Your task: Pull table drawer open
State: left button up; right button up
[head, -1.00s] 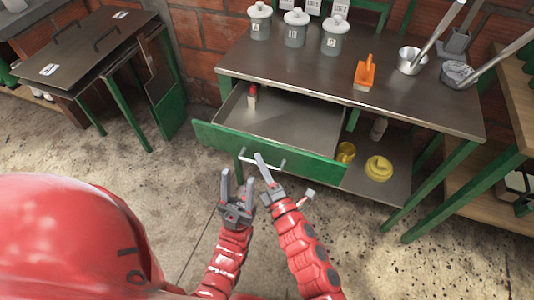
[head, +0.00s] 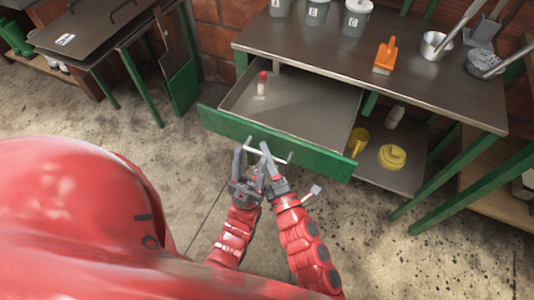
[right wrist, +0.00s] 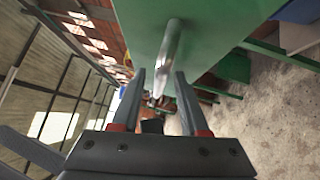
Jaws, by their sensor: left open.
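The green-fronted drawer (head: 275,143) is pulled out from under the dark-topped table, and its grey interior is visible. Its pale bar handle (head: 282,158) is on the front face and also shows in the right wrist view (right wrist: 171,50). My left gripper (head: 249,158) is open at the left part of the handle; I cannot tell if it touches. My right gripper (head: 266,154) is at the handle's middle. In the right wrist view its fingers (right wrist: 159,88) are apart, with the bar seen between them and clear gaps at both sides.
A small red-capped bottle (head: 262,86) stands in the drawer. The table (head: 330,55) bears grey canisters, an orange brush (head: 385,56) and metal scoops. A lower shelf to the right holds yellow items (head: 392,156). Open concrete floor (head: 180,175) lies in front.

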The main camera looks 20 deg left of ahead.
jog(key=b+v, duration=0.1)
jog(key=v, duration=1.6)
jog(key=shift+s, duration=0.2)
